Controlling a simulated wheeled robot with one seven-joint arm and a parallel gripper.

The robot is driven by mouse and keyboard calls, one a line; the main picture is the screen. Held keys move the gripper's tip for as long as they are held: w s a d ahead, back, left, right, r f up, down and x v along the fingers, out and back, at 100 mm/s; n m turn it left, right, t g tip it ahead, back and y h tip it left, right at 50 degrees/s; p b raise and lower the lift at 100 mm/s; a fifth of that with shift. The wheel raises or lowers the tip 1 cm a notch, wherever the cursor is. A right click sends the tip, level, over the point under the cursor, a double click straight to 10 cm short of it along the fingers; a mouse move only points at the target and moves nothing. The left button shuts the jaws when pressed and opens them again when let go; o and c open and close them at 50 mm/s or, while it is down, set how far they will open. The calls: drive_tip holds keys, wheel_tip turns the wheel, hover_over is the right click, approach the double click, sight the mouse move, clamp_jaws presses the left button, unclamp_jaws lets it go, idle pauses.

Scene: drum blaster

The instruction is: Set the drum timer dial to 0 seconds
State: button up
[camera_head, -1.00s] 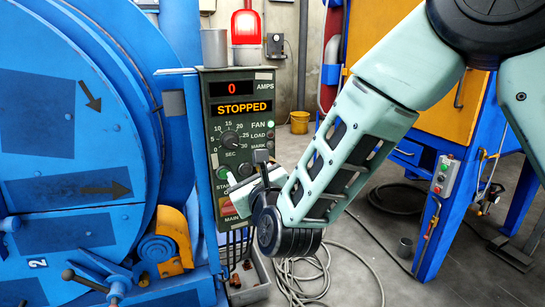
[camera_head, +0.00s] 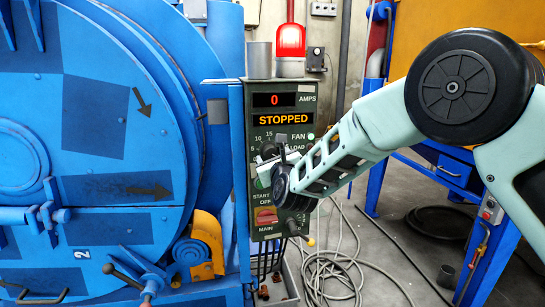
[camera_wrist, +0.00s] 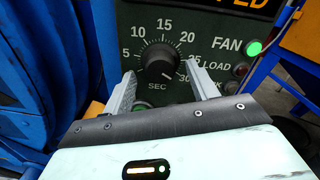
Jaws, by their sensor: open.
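The drum timer dial (camera_wrist: 158,60) is a round black knob on a dark grey-green control panel (camera_head: 262,217). Its scale runs from 5 up to 30 around the top, with SEC below; the 0 mark is hidden or hard to make out in the wrist view. The knob's light mark appears to point to the lower right, toward 30. My gripper (camera_wrist: 161,70) is open, one finger on each side of the knob's lower part. I cannot tell whether either finger touches it. In the head view my gripper (camera_head: 266,166) covers the dial.
The panel's display (camera_head: 283,120) reads STOPPED, and the amps display (camera_head: 274,100) reads 0. A green FAN light (camera_wrist: 254,48) is lit. A red main switch (camera_head: 266,217) sits below the dial. The large blue drum (camera_head: 100,140) stands close on the left. Hoses lie on the floor.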

drive_tip(key=shift+w+a, duration=0.15)
drive_tip(key=shift+w, duration=0.45)
drive_tip(key=c, duration=1)
